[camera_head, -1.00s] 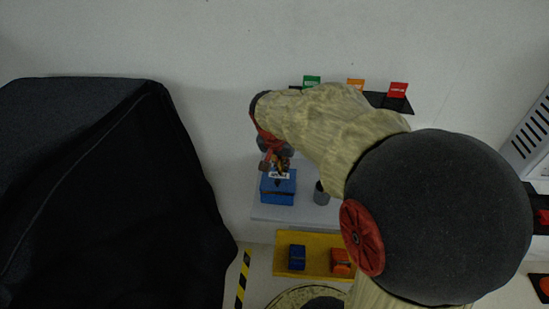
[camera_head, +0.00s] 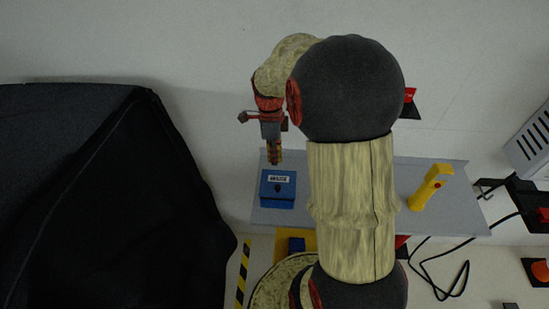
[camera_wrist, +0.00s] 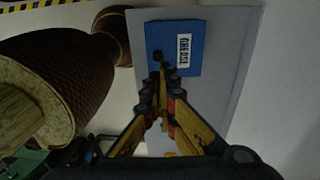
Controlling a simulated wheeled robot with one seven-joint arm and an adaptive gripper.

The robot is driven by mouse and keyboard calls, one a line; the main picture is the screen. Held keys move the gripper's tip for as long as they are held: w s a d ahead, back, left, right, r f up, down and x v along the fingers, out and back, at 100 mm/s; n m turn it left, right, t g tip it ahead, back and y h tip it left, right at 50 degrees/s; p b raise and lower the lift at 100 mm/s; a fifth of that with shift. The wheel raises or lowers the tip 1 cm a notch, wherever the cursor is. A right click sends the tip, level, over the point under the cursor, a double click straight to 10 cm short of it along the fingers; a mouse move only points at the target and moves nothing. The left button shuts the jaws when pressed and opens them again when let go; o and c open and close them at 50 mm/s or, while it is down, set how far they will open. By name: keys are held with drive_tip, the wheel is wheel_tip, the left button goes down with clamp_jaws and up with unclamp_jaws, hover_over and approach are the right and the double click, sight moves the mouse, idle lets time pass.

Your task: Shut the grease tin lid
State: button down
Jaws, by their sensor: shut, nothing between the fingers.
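The grease tin (camera_head: 284,199) is a blue box with a white label, standing on the left part of a grey shelf. In the head view, its lid (camera_head: 268,187) looks flat over the box; I cannot tell whether it is fully shut. In the wrist view the tin's blue labelled top (camera_wrist: 167,33) is in front of the fingers, with a small dark round spot near the tips. My gripper (camera_head: 275,161) is shut and empty, pointing down at the tin's back edge. The wrist view shows its fingertips (camera_wrist: 161,72) together beside the tin's edge; contact is unclear.
The grey shelf (camera_head: 330,221) is partly hidden by my arm. A yellow handle-like object (camera_head: 432,187) stands on its right part. A yellow tray (camera_head: 282,238) with a blue box (camera_head: 296,244) lies in front. A black covered cart (camera_head: 110,200) fills the left. A black cable (camera_head: 445,285) lies at right.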

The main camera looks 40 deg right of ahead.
sight(276, 187)
drive_tip(key=f, duration=0.7)
drive_tip(key=s+f, duration=0.1)
drive_tip(key=f, duration=0.3)
drive_tip(key=shift+s+a, duration=0.1)
drive_tip(key=shift+a, duration=0.05)
drive_tip(key=shift+s+a+f+b, duration=0.2)
drive_tip(key=shift+a+f+b, duration=0.1)
drive_tip(key=shift+f, duration=0.1)
drive_tip(key=shift+s+a+f+b, duration=0.15)
drive_tip(key=shift+f+b, duration=0.15)
drive_tip(key=shift+f, duration=0.1)
drive_tip(key=shift+r, duration=0.1)
